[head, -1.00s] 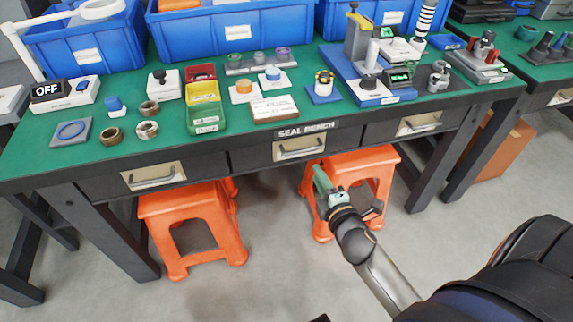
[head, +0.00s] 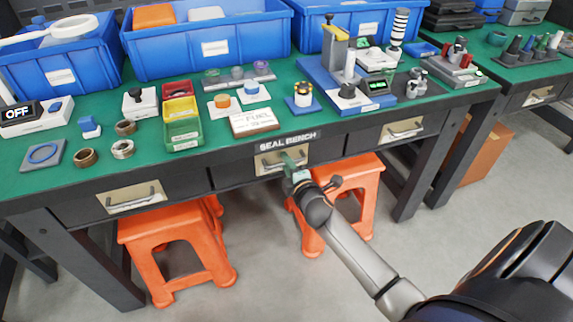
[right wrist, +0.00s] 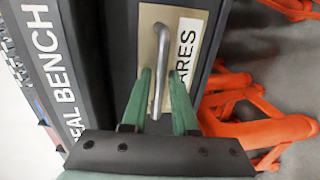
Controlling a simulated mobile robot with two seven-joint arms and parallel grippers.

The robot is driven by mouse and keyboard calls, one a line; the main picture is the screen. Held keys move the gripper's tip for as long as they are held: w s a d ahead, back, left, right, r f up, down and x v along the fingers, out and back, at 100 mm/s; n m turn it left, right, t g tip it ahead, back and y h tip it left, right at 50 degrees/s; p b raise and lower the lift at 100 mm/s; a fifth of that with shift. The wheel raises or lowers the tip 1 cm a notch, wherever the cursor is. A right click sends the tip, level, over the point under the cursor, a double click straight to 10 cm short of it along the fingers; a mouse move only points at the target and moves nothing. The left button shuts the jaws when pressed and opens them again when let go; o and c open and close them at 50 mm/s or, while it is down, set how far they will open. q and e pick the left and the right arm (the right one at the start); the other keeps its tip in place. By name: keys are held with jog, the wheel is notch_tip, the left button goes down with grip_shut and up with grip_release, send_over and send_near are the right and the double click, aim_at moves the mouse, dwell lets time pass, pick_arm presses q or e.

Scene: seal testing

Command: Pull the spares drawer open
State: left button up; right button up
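The spares drawer (head: 240,172) is the middle one, under the SEAL BENCH sign (head: 288,141), and looks shut. Its beige plate (head: 262,160) carries a metal bar handle (right wrist: 160,55), and part of the label reads "ARES" in the right wrist view (right wrist: 187,48). My right gripper (head: 290,160) is at this handle. In the right wrist view my gripper's green fingers (right wrist: 162,92) are apart, one on each side of the bar, with gaps visible. The head view hides part of the handle behind the gripper. My left gripper is not in view.
A left drawer (head: 131,197) and a right drawer (head: 402,130) flank it, both shut. Orange stools (head: 178,245) stand under the bench, one (head: 352,178) close below my right arm. The green bench top (head: 215,150) holds seals, trays and blue bins. Floor in front is clear.

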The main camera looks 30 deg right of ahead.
jog(key=shift+c, duration=0.2)
grip_shut()
dwell(1.4)
